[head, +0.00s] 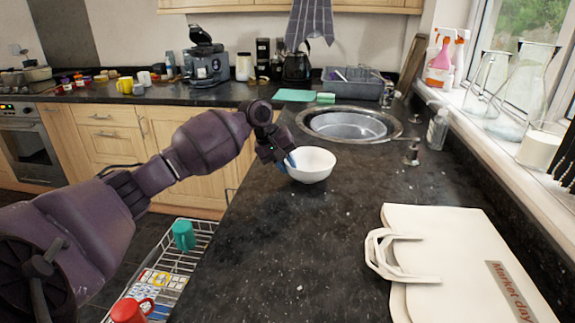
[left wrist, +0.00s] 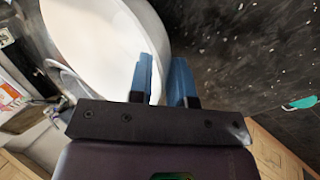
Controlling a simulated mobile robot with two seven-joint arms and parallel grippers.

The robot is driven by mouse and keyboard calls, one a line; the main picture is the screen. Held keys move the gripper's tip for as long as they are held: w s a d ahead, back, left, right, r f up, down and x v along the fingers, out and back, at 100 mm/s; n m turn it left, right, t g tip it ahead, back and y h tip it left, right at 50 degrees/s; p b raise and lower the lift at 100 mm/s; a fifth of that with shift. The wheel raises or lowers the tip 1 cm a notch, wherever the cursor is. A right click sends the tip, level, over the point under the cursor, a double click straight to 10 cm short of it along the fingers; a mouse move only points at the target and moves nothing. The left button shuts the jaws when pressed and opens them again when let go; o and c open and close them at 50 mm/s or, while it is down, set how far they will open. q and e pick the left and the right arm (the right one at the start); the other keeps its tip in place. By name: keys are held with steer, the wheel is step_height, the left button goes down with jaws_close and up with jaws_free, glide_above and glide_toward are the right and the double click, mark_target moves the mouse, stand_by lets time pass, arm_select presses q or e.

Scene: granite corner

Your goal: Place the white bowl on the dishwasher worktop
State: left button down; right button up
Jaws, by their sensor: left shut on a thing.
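The white bowl (head: 314,165) is upright at the left edge of the dark speckled worktop (head: 290,240), just in front of the round sink. I cannot tell whether its base touches the worktop. My left gripper (head: 288,160) is at the bowl's left side, its blue fingers shut on the rim. In the left wrist view the bowl (left wrist: 90,35) fills the upper left, and its wall runs between the blue fingers (left wrist: 165,82). My right gripper is not in view.
An open dishwasher rack (head: 185,265) with a teal mug (head: 184,235) and red mug (head: 130,311) lies below the worktop's left edge. A cream bag (head: 450,260) lies at front right. The sink (head: 349,124) and its tap (head: 412,152) are behind. The middle worktop is clear.

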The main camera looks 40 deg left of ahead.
arm_select(q)
steer(key=c, duration=1.5)
jaws_free()
steer(key=shift+f, duration=0.1)
steer(key=o, duration=0.4)
steer(key=shift+o, duration=0.2)
steer(key=p+v, duration=0.3)
steer(key=v, duration=0.9)
